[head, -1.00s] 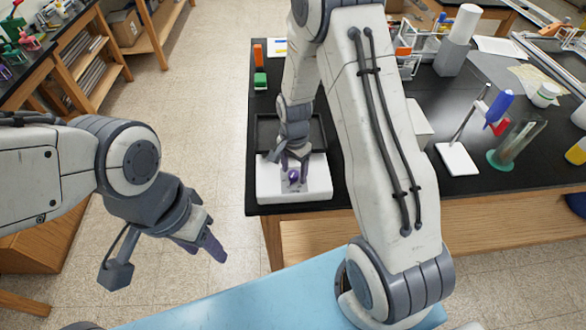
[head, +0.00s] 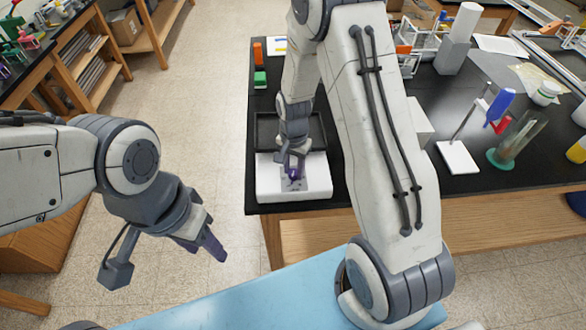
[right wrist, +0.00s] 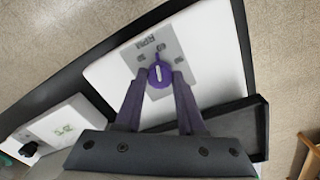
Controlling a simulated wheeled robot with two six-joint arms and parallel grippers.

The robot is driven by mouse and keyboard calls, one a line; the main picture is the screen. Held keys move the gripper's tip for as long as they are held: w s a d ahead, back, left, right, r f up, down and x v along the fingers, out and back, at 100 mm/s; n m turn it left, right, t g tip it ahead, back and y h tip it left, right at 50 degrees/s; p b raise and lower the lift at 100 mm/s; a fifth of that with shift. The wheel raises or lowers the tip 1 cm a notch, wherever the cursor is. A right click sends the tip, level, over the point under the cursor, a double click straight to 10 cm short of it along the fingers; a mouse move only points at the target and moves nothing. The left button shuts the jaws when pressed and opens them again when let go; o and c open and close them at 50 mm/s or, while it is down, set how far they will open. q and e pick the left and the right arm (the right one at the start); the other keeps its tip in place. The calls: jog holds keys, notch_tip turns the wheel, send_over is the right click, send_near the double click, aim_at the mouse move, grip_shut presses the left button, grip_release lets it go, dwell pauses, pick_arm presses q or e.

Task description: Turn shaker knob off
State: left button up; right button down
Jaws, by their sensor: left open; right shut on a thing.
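The shaker (head: 264,181) is a white box with a dark tray top at the near left corner of the black bench. Its purple knob (right wrist: 160,74) sits on a grey panel in the right wrist view, with a white line across its face. My right gripper (right wrist: 159,80) is shut on the knob, one purple finger on each side. In the head view the right gripper (head: 293,172) partly hides the knob. My left gripper (head: 206,250) is open and empty, off to the left over the floor, away from the bench.
A light blue surface (head: 250,300) lies in front. The floor between is clear.

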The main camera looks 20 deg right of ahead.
aim_at(293, 171)
jog(key=n, duration=0.5)
jog(key=shift+w+n+b, duration=0.1)
jog(key=shift+n+b, duration=0.2)
jog(key=shift+b, duration=0.05)
jog(key=n, duration=0.5)
jog(key=shift+b, duration=0.3)
jog(key=n, duration=0.5)
jog(key=shift+n, duration=0.4)
jog(key=n, duration=0.5)
jog(key=shift+r+b, duration=0.1)
jog(key=shift+b, duration=0.25)
jog(key=c, duration=0.5)
grip_release()
notch_tip(293, 171, up, 10)
jog(key=b, duration=0.2)
jog(key=shift+r, duration=0.2)
